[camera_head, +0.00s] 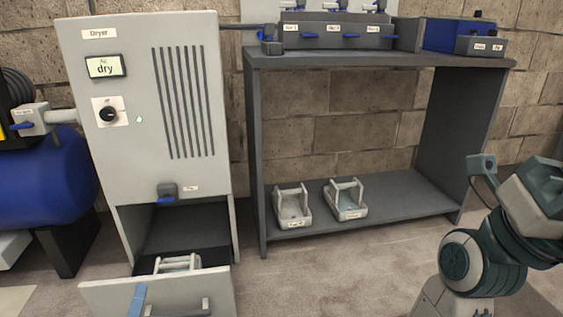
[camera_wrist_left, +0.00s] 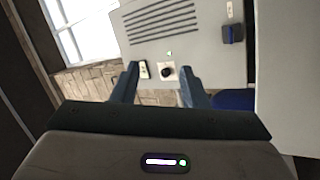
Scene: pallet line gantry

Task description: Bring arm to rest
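My left gripper (camera_wrist_left: 160,88) shows in the left wrist view with its two blue-grey fingers spread apart and nothing between them. Behind the fingers, the dryer's front panel (camera_wrist_left: 188,50) appears turned over, with its black knob and slots. In the head view only a blue piece of the left gripper (camera_head: 137,300) shows at the bottom edge, in front of the dryer's drawer. My right arm (camera_head: 490,262), teal and grey, stands folded at the right edge of the head view. Its gripper fingers do not show.
The grey dryer (camera_head: 188,182) reads "dry"; its lower drawer (camera_head: 105,293) stands out with a pale framed item (camera_head: 177,263) inside. A grey bench (camera_head: 420,58) holds valves and a blue box (camera_head: 455,36). Two trays (camera_head: 292,206) (camera_head: 346,200) sit underneath. A blue tank (camera_head: 45,180) is left.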

